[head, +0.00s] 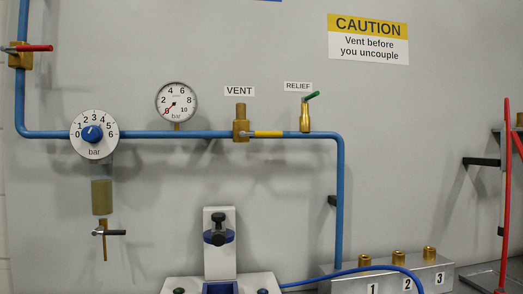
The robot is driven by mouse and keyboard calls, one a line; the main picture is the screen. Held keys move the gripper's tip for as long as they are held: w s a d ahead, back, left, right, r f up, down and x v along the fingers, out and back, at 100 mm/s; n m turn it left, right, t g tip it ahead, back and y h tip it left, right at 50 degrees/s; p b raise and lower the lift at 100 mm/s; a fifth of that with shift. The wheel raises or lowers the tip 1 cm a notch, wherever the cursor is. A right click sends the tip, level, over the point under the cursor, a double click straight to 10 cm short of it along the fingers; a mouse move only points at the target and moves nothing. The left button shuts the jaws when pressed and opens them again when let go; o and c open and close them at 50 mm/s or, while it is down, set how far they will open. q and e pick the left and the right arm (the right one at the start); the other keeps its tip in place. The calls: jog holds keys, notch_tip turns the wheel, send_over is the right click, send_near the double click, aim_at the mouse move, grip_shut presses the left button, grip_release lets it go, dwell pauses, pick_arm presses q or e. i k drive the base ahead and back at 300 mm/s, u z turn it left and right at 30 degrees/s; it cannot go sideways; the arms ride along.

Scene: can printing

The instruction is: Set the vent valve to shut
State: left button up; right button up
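The vent valve (241,127) is a brass body on the horizontal blue pipe, under a label (239,91) reading VENT. Its yellow lever (267,134) points right and lies level, in line with the pipe. A short brass outlet stands up from the valve body. Neither of my grippers shows in the head view.
A relief valve (305,118) with a green lever stands to the right of the vent valve. A round gauge (177,102) and a regulator dial (94,134) are to its left. A red-handled valve (36,48) is at upper left. The wall before the yellow lever is unobstructed.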

aim_at(257, 133)
jog(key=u, duration=1.85)
jog(key=k, duration=0.85)
jog(key=z, duration=1.4)
jog(key=i, duration=0.45)
jog(key=u, duration=0.25)
